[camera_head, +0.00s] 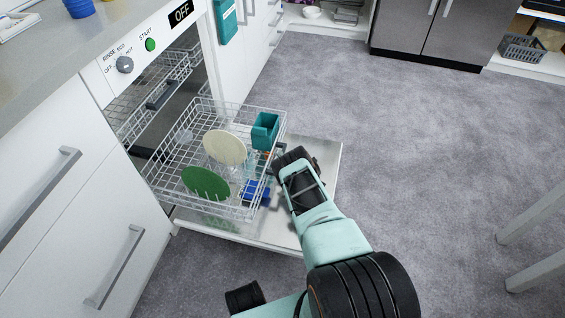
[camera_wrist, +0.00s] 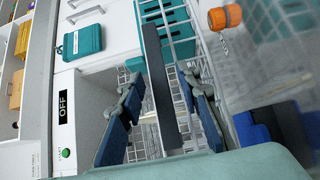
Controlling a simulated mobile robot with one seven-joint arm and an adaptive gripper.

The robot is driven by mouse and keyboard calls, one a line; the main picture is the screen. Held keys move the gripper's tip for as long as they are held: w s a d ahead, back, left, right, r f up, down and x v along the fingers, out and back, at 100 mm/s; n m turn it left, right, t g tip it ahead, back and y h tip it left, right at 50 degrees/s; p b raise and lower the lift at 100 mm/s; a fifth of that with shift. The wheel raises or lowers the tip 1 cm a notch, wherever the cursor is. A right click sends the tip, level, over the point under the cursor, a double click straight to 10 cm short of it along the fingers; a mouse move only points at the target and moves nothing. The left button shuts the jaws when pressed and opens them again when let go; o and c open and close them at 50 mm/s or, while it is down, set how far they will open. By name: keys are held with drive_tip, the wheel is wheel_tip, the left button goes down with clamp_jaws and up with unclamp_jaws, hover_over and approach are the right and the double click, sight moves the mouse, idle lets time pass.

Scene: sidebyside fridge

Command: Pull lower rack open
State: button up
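The lower rack (camera_head: 176,146) is a white wire basket, drawn out of the dishwasher over its lowered door (camera_head: 322,158). It holds a cream plate (camera_head: 224,147), a green plate (camera_head: 206,183) and a teal cutlery box (camera_head: 265,130). My gripper (camera_head: 276,172) is at the rack's outer front side. In the wrist view, its two blue-grey fingers (camera_wrist: 160,100) are apart, with the dark handle bar (camera_wrist: 158,75) of the rack between them. Gaps show on both sides of the bar. Exact contact in the head view is hidden by my gripper.
The upper rack (camera_head: 150,97) is inside the dishwasher. White cabinets with bar handles (camera_head: 115,268) stand at the near left. Open grey floor (camera_head: 420,150) lies to the right. A pale furniture leg (camera_head: 535,215) is at the right edge, and a fridge (camera_head: 440,30) stands far back.

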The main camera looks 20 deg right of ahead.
drive_tip(key=s+d, duration=0.2)
drive_tip(key=s, duration=0.9)
drive_tip(key=shift+s+d, duration=0.2)
drive_tip(key=shift+s, duration=0.2)
